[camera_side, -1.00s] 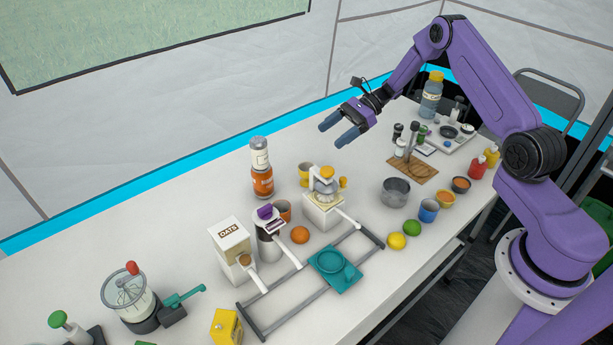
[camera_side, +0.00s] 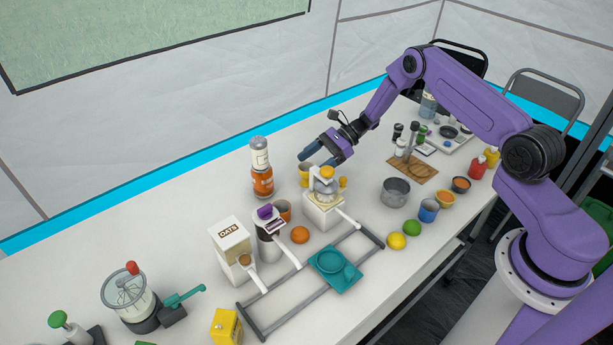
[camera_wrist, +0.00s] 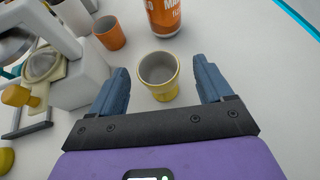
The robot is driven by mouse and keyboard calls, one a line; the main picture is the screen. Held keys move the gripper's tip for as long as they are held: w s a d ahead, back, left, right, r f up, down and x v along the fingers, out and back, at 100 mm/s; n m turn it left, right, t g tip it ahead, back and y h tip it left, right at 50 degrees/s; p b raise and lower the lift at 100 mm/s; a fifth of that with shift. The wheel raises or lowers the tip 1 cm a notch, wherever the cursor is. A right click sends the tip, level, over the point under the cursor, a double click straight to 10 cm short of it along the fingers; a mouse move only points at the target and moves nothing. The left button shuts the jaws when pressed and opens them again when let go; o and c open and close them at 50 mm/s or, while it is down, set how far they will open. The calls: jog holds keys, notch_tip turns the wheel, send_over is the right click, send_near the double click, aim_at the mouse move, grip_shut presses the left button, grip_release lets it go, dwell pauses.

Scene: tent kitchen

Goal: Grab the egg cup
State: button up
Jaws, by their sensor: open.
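The egg cup (camera_wrist: 159,78) is a small yellow cup with a grey-white inside. In the wrist view it stands upright between and just beyond the two open fingers of my gripper (camera_wrist: 162,85), with space on both sides. In the side view the egg cup (camera_side: 304,168) is partly hidden behind my gripper (camera_side: 320,157), whose blue fingers are at and just above its rim. I cannot tell whether they touch it. My gripper holds nothing.
An orange bottle (camera_wrist: 165,14) and an orange cup (camera_wrist: 109,32) stand beyond the egg cup. A white juicer-like device (camera_side: 322,208) stands close in front. To the right of the egg cup in the wrist view the table (camera_wrist: 260,75) is clear.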

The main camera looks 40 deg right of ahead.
aim_at(300, 173)
jog(key=x, duration=0.4)
jog(key=shift+a+f, duration=0.25)
jog(key=c, duration=1)
jog(key=shift+c, duration=0.2)
jog(key=shift+r, duration=0.15)
